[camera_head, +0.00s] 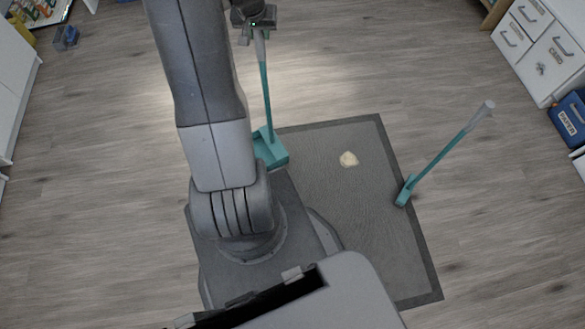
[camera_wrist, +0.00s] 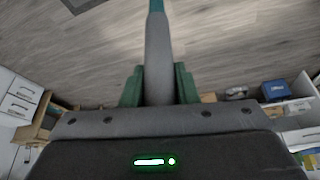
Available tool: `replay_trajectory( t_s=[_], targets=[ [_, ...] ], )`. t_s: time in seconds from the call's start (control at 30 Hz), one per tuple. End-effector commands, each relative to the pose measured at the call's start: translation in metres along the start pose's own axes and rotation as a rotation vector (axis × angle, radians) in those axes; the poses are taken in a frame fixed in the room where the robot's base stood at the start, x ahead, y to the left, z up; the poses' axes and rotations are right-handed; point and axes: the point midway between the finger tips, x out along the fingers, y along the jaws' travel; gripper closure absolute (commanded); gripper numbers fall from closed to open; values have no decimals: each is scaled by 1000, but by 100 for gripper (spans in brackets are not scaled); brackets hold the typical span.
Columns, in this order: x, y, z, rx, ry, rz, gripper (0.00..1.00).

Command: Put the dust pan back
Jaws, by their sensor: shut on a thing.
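The dust pan (camera_head: 271,148) is teal with a long handle. Its scoop is low by the left edge of the grey mat (camera_head: 350,215), partly hidden by my arm; I cannot tell whether it touches the floor. My gripper (camera_head: 259,28) is shut on the grey top of the handle. In the wrist view the handle (camera_wrist: 157,55) runs between the green fingers of my gripper (camera_wrist: 158,85). The scoop is out of the wrist view.
A teal broom (camera_head: 440,160) with a grey grip leans over the mat's right edge. A pale crumb pile (camera_head: 348,159) lies on the mat. White drawers (camera_head: 545,45) and a blue box (camera_head: 570,118) stand at the right. The wooden floor at the upper middle is clear.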

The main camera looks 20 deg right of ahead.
Motion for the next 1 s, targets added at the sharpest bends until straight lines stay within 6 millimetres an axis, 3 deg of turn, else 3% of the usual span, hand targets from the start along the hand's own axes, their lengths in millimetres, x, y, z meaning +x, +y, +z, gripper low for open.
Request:
replay_trajectory(
  t_s=[0.03, 0.2, 0.4, 0.53, 0.73, 1.0],
  targets=[
    [12, 21, 5, 44, 4, 18, 100],
    [20, 75, 14, 162, 4, 67, 100],
    [24, 116, 25, 253, 4, 106, 100],
    [23, 130, 29, 286, 5, 119, 100],
    [27, 135, 33, 297, 3, 125, 100],
    [71, 135, 52, 296, 1, 124, 100]
  ],
)
